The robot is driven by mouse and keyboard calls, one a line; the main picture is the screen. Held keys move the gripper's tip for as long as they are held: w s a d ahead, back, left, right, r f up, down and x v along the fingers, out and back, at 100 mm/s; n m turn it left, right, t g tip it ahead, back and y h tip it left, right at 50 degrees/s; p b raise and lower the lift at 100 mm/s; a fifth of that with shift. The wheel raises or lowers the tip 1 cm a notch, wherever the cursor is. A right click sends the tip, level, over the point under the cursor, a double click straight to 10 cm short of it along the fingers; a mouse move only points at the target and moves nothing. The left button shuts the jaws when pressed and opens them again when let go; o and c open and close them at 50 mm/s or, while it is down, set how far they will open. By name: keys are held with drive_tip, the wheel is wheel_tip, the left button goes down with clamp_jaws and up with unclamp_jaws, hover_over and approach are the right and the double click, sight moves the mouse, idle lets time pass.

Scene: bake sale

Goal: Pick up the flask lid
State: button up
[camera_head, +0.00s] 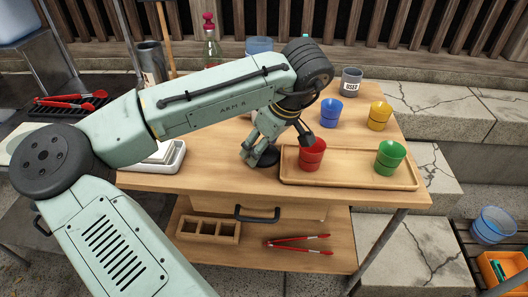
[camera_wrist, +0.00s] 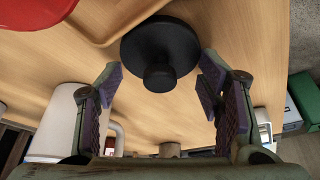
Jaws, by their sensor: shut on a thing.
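The flask lid (camera_wrist: 160,45) is a black round disc with a knob, seen in the wrist view just over the wooden table top. In the head view its dark edge (camera_head: 269,158) shows beside the tray, partly hidden by my gripper (camera_head: 258,156). I cannot tell whether the lid still touches the table.
A wooden tray (camera_head: 345,178) right of my gripper holds a red cup (camera_head: 312,155) and a green cup (camera_head: 390,158). Blue (camera_head: 331,113) and yellow (camera_head: 379,116) cups stand behind it. A white scale (camera_head: 166,160) is to the left. A glass bottle (camera_head: 211,50) stands at the back.

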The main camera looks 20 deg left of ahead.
drive_tip(key=c, duration=0.4)
drive_tip(key=shift+r, duration=0.1)
